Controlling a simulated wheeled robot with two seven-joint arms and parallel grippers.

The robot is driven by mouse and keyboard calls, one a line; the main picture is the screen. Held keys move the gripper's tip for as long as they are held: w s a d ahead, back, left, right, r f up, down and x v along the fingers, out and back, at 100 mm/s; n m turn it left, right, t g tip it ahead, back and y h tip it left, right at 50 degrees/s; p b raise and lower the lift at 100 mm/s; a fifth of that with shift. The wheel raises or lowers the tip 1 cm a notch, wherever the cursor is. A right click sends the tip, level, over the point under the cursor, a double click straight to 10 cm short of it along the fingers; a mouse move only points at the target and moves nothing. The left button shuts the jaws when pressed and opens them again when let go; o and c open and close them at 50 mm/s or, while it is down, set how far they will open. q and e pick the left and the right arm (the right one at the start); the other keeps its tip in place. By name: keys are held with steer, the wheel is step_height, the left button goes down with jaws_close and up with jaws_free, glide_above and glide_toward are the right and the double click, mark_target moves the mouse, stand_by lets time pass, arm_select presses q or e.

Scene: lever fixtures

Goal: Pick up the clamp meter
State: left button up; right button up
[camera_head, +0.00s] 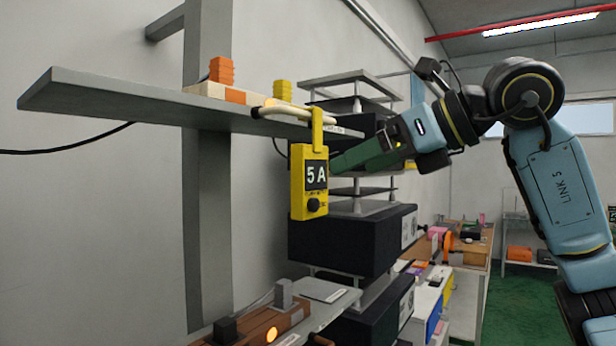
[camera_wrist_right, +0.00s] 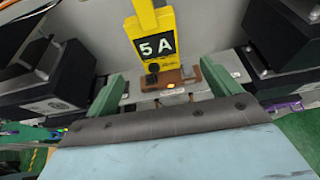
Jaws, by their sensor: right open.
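The yellow clamp meter (camera_head: 310,188) has a dark "5A" display and a dial. In the head view it hangs upright by its yellow jaw below the edge of the grey shelf (camera_head: 130,100), near a pale rod-like piece. My right gripper (camera_head: 336,164) reaches in from the right, with its green fingertips at the meter's right edge. In the right wrist view, the meter (camera_wrist_right: 154,44) is ahead of the open fingers (camera_wrist_right: 165,82), between their lines. No grip on it shows, and I cannot tell whether they touch. My left gripper is not in view.
Orange blocks (camera_head: 222,70) and a yellow block (camera_head: 282,90) sit on the shelf. Black stacked units (camera_head: 345,240) stand behind the meter. Below is a bench with a brown box and a lit orange button (camera_head: 271,334). Space left of the meter is clear.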

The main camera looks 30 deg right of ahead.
mark_target(317, 187)
steer(key=x, duration=0.6)
steer(key=shift+w+a+f+p, duration=0.15)
steer(key=shift+w+a+p, duration=0.05)
steer(key=shift+a+p, duration=0.1)
steer(key=x, duration=0.2)
steer(key=p+x, duration=0.1)
steer(key=x, duration=0.2)
steer(key=shift+f, duration=0.3)
steer(key=c, duration=1.1)
steer(key=shift+r, duration=0.1)
steer(key=shift+c, duration=0.9)
steer(key=shift+r, duration=0.1)
